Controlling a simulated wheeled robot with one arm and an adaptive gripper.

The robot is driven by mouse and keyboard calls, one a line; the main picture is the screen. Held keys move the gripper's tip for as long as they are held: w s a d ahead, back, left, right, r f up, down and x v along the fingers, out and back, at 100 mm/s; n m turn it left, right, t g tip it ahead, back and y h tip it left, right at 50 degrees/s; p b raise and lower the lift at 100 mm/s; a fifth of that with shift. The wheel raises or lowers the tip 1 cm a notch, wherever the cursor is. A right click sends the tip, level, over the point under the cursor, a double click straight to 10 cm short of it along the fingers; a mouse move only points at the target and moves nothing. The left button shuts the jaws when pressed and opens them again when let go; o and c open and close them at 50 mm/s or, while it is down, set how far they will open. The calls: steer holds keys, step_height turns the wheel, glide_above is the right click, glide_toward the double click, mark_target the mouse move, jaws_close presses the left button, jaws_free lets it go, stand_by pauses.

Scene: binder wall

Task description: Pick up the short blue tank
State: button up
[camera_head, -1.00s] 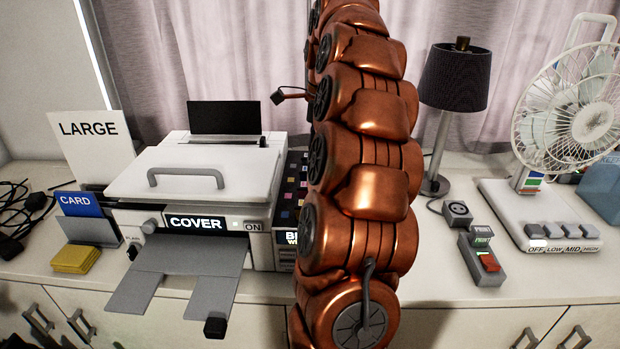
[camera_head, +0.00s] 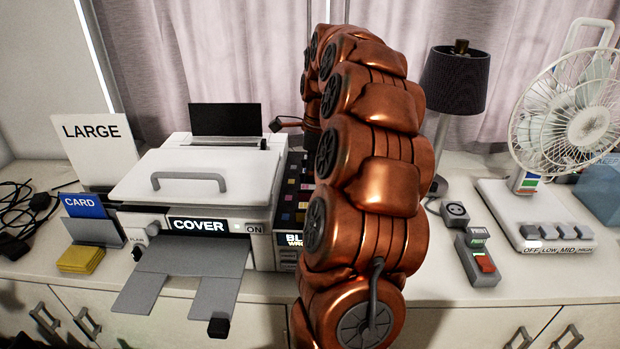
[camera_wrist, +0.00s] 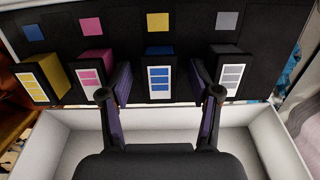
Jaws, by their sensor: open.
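The blue tank (camera_wrist: 160,74) stands out from a dark panel in the wrist view, with a white label striped in blue on its front. My gripper (camera_wrist: 161,88) is open, with one finger to the left of the tank and one to the right. Gaps show between the tank and both fingers, so it is not gripped. A pink tank (camera_wrist: 97,67) is left of the left finger, and a grey tank (camera_wrist: 227,71) is right of the right finger. In the head view my arm hides the gripper and most of the tank panel.
A yellow tank (camera_wrist: 39,76) is at the far left of the panel. A pale tray wall (camera_wrist: 263,139) runs around the gripper. In the head view, a printer (camera_head: 190,178) stands left of my arm, with a lamp (camera_head: 455,85) and fan (camera_head: 575,115) to the right.

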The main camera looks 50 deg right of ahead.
jaws_close()
stand_by(0.5)
steer(key=shift+r, duration=0.1)
step_height(320, 180, up, 6)
steer(key=shift+r+b, duration=0.15)
steer(key=shift+b, duration=0.95)
steer(key=shift+r, duration=1.7)
steer(key=shift+r+p, duration=0.2)
steer(key=shift+p, duration=0.1)
steer(key=shift+r+p, duration=2.35)
